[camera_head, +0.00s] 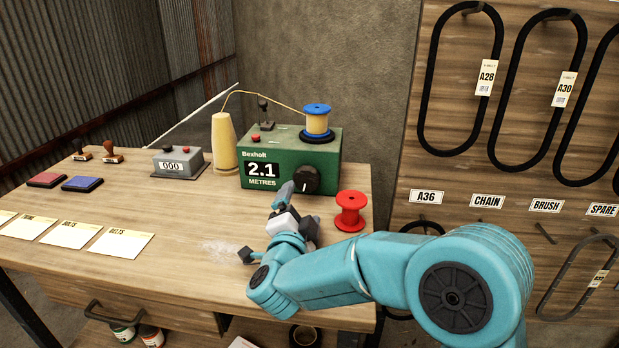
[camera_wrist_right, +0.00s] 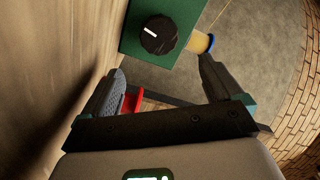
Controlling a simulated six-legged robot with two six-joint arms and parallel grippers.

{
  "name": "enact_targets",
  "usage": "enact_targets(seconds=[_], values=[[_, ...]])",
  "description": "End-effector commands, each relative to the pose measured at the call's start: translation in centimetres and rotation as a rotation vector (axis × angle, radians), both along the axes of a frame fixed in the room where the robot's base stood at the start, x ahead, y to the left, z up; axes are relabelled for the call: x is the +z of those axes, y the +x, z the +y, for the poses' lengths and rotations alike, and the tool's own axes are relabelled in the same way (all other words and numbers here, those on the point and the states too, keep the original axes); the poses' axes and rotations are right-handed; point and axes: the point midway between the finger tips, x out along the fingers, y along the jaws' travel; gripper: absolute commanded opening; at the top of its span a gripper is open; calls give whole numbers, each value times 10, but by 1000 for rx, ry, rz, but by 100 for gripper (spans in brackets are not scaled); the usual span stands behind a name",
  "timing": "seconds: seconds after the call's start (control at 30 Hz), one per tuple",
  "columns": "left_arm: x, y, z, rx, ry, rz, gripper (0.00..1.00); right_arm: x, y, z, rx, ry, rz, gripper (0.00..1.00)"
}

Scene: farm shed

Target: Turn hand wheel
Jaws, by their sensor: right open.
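The hand wheel is a black round knob (camera_head: 306,180) with a white mark, on the front of a green box (camera_head: 325,151) labelled Bexholt that reads 2.1 metres. In the right wrist view the knob (camera_wrist_right: 158,35) is ahead of the fingers, its white mark pointing up and left. My right gripper (camera_head: 268,220) is in front of the box, low over the table. In the right wrist view its two fingers (camera_wrist_right: 160,80) are apart with nothing held between them, and the knob is beyond their tips. My left gripper is not in view.
A red spool (camera_head: 350,212) stands close right of my right gripper. A blue-ended spool of yellow thread (camera_head: 317,120) sits on the box, a cone of thread (camera_head: 223,143) to its left. A grey counter (camera_head: 179,161), ink pads and cards lie left on the table (camera_head: 170,215).

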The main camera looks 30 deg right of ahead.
Motion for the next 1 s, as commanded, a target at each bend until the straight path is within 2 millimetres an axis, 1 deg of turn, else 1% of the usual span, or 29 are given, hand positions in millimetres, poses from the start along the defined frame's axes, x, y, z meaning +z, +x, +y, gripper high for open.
enact_targets(seconds=[0.03, 0.3, 0.5, 0.7, 0.93, 0.97, 1.0], values=[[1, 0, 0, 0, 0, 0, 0, 0, 9, -9, -5, -1, -1, 93], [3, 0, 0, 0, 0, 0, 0, 0, 61, -47, -3, -1, -1, 93], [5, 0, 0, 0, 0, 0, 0, 0, 88, -67, -1, 0, 0, 93], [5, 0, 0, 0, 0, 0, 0, 0, 99, -76, 1, -2, 1, 93], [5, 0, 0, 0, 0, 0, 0, 0, 100, -76, 1, -1, 0, 93], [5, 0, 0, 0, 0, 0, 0, 0, 100, -76, 1, -1, 0, 87], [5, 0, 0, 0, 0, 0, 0, 0, 100, -76, 1, -1, 0, 74]])
